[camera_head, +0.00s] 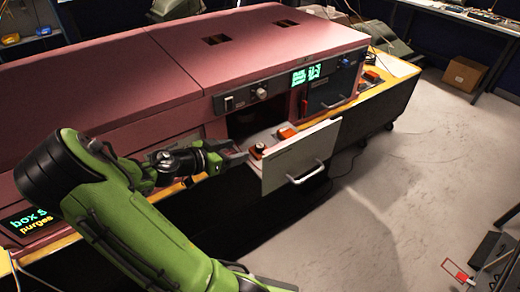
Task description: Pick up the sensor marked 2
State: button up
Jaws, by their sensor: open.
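My gripper (238,156) is open at the left side of the drawer, just left of the nearer block. I cannot tell whether it touches anything. My green arm reaches in from the bottom left.
The drawer belongs to a pink enclosure (250,55) on a yellow-edged bench (385,85). A closed dark drawer (332,90) is to the right, with more orange items (372,76) on the bench beyond. Open grey floor (400,190) lies at right; a cardboard box (464,74) stands far back.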

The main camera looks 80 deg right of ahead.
aim_at(260, 146)
jog(key=x, duration=1)
jog(key=shift+f, duration=0.25)
jog(key=shift+w+a, duration=0.1)
jog(key=shift+a, duration=0.05)
jog(key=shift+c, duration=0.5)
jog(key=c, duration=1)
